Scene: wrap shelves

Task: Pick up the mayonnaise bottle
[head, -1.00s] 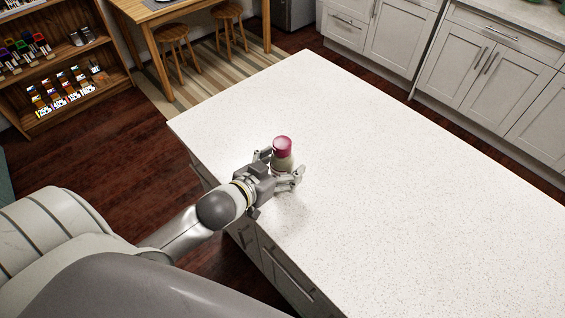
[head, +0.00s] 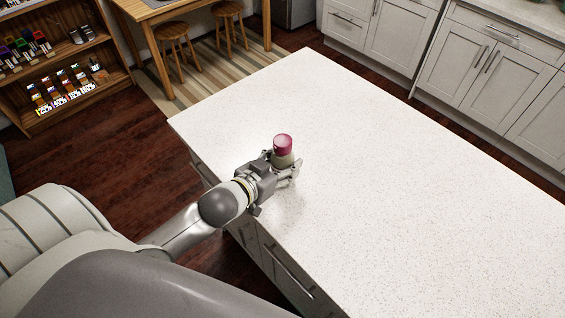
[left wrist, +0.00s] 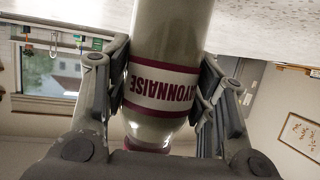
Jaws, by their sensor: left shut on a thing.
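The mayonnaise bottle (head: 283,147) has a dark pink cap and a pale body, and stands upright near the left edge of the white island counter (head: 400,190). My left gripper (head: 285,166) is shut on it, with fingers around the body below the cap. In the left wrist view the bottle (left wrist: 165,85) appears upside down, its label reading MAYONNAISE. The gripper fingers (left wrist: 165,90) press on both its sides. I cannot tell whether its base touches the counter. My right gripper is not in view.
The rest of the counter is bare. A wooden shelf (head: 60,75) with several small goods stands at the upper left. Stools (head: 173,45) and a wooden table are beyond the counter. Grey cabinets (head: 490,70) line the back right.

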